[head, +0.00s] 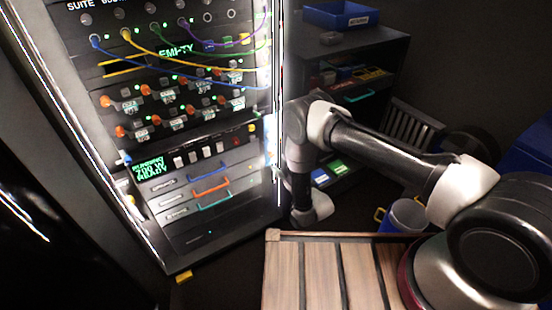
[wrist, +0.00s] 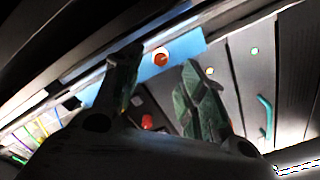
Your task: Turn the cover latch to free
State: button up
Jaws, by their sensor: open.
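In the wrist view my gripper (wrist: 158,62) is open, with its two dark green fingers apart and nothing held between them. Beyond the fingertips, a round orange-red knob with a pale centre (wrist: 161,57) sits on a light blue strip (wrist: 185,50). It appears in the gap between the fingers; I cannot tell whether this is the cover latch or how far off it is. A smaller red knob (wrist: 147,121) shows lower between the fingers. In the head view my gripper is not visible; my arm bends down beside the rack's right edge.
The tall rack (head: 225,235) carries cables, orange knobs and drawers with blue, red and teal handles. A teal handle also shows in the wrist view (wrist: 265,117). A slatted wooden surface (head: 320,275) lies in front. Shelves with a blue bin (head: 340,15) stand behind my arm.

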aim_at(273, 156)
jog(key=x, duration=0.5)
jog(key=shift+w+a, duration=0.2)
jog(key=shift+w, duration=0.05)
grip_shut()
